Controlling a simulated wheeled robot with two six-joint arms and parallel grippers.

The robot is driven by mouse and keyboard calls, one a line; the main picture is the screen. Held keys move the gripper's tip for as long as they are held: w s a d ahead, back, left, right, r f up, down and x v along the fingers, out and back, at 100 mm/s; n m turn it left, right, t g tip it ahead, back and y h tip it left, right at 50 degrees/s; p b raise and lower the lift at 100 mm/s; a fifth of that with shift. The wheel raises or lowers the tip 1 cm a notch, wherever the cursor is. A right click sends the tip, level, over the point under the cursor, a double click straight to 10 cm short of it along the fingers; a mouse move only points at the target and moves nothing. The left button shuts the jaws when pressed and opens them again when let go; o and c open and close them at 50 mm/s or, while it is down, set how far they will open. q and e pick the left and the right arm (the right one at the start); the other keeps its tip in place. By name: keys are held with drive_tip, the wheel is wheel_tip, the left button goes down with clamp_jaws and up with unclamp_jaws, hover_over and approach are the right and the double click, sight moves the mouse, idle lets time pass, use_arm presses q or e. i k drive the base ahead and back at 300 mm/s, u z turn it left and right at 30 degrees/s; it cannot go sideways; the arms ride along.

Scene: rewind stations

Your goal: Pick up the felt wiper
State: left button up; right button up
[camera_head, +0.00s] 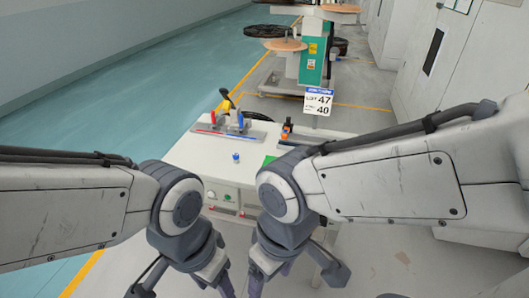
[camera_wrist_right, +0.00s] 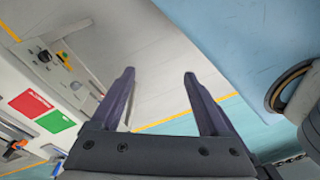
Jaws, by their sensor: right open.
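I cannot make out with certainty which thing is the felt wiper. A small blue piece (camera_head: 236,156) stands on the white workbench top (camera_head: 205,152), and an orange-and-black item (camera_head: 287,128) stands further right. My right gripper (camera_wrist_right: 160,85) is open and empty, its two dark fingers wide apart over the floor. In the head view both grippers hang low, in front of the bench and short of its top. My left gripper (camera_head: 217,284) is partly cut off by the lower picture edge, so its opening is unclear.
A splicing tool with a yellow-and-black handle (camera_head: 227,98) sits on the bench's far left. A red pad (camera_wrist_right: 31,103) and green pad (camera_wrist_right: 55,121) show in the wrist view. A green machine (camera_head: 313,50) stands behind a sign (camera_head: 318,102). Cabinets line the right.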

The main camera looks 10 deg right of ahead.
sight(236, 160)
drive_tip(key=u, duration=0.55)
drive_tip(key=k, duration=0.65)
drive_tip(key=u, duration=0.7)
drive_tip(key=i, duration=0.9)
drive_tip(key=z, duration=0.35)
drive_tip(key=i, duration=0.95)
drive_tip(key=z, duration=0.85)
drive_tip(key=i, duration=0.45)
drive_tip(key=z, duration=0.25)
